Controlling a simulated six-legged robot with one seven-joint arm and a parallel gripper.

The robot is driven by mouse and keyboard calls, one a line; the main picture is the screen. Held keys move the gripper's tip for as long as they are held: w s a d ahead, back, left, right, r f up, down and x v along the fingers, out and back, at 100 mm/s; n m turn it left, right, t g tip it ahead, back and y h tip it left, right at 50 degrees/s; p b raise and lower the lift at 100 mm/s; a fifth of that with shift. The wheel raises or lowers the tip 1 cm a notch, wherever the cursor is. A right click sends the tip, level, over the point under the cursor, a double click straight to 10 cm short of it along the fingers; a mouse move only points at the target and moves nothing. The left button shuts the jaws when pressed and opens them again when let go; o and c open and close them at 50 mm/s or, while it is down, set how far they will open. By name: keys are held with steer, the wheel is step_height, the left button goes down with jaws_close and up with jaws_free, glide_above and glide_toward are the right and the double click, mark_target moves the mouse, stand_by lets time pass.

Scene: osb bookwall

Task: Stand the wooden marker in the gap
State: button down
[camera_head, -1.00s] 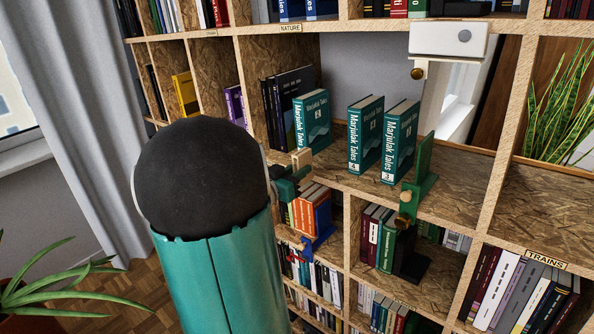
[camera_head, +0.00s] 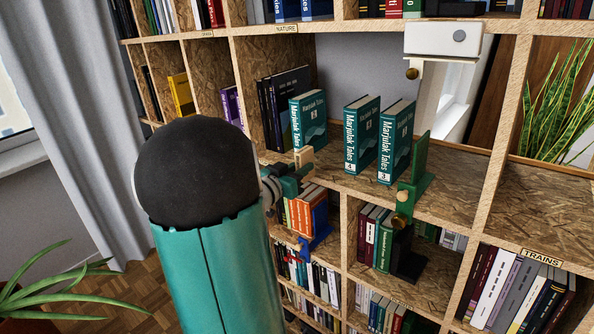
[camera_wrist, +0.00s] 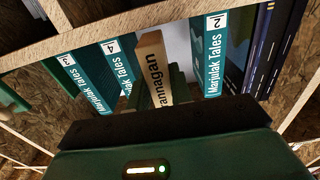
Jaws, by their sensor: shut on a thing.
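The wooden marker (camera_wrist: 150,68) is a pale wood block with dark lettering, partly legible as "annagan". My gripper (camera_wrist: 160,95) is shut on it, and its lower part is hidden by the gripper. In the head view the marker (camera_head: 303,160) shows as a small pale piece in front of the shelf edge, with my gripper (camera_head: 290,180) behind my arm. The gap (camera_head: 333,148) lies between teal book 2 (camera_head: 309,120) and teal book 4 (camera_head: 361,135). In the wrist view the marker appears between book 4 (camera_wrist: 118,65) and book 2 (camera_wrist: 213,52).
Teal book 3 (camera_head: 396,140) stands beside book 4, with a green bookend (camera_head: 415,185) to its right. Dark books (camera_head: 284,105) stand left of book 2. The shelf board (camera_head: 460,185) is clear right of the bookend.

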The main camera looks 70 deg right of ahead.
mark_target(313, 161)
steer(key=shift+x, duration=2.8)
steer(key=shift+a+f, duration=0.1)
steer(key=shift+f, duration=0.1)
steer(key=c, duration=1.2)
jaws_free()
steer(key=shift+o, duration=0.2)
steer(key=v, duration=1.3)
steer(key=shift+w+a, duration=0.15)
steer(key=shift+a, duration=0.2)
